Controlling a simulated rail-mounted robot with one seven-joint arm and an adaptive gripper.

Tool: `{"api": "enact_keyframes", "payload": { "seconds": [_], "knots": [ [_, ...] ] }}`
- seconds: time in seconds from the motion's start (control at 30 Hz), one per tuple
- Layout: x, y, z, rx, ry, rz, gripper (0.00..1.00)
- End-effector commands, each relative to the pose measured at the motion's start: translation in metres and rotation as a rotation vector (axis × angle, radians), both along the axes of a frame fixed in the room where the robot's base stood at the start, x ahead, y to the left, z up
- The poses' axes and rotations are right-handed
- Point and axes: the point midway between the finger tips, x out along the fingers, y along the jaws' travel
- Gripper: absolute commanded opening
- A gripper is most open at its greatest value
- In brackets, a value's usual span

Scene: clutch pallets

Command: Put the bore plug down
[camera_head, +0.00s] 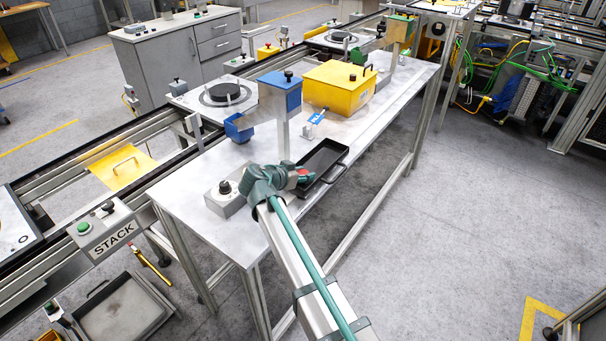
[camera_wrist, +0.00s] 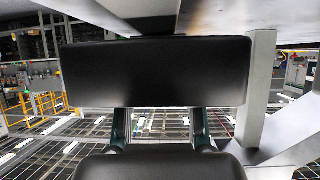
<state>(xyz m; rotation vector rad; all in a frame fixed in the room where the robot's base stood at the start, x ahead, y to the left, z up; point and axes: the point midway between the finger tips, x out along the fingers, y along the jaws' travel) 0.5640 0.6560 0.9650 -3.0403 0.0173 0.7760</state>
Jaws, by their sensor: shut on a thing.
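My gripper (camera_head: 304,178) is at the near edge of the bench, at the near left end of a black tray (camera_head: 322,157). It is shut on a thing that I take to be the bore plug. The plug's shape is mostly hidden by the gripper and wrist. A small red patch (camera_head: 303,172) shows at the jaws, but I cannot tell whether it belongs to the plug. In the wrist view a broad black block (camera_wrist: 155,72) fills the middle, with two dark green finger links below it. I cannot tell whether the gripper touches the tray.
A grey box with a black knob (camera_head: 225,189) stands left of my gripper. Behind are a blue-topped post (camera_head: 280,88), a blue cup (camera_head: 238,128) and a yellow box (camera_head: 338,90).

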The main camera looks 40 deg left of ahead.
Motion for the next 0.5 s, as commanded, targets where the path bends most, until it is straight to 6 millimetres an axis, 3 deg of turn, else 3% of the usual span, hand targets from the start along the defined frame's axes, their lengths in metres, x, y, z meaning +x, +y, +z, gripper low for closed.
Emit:
{"api": "enact_keyframes", "payload": {
  "seconds": [0.07, 0.1, 0.13, 0.5],
  "knots": [
    [-0.0001, 0.0, -0.0033, 0.0, 0.0, 0.0, 0.13],
    [-0.0001, -0.0001, -0.0016, 0.0, 0.0, 0.0, 0.43],
    [-0.0001, 0.0, -0.0014, 0.0, 0.0, 0.0, 0.47],
    [-0.0001, -0.0001, 0.0007, 0.0, 0.0, 0.0, 0.47]
  ]
}}
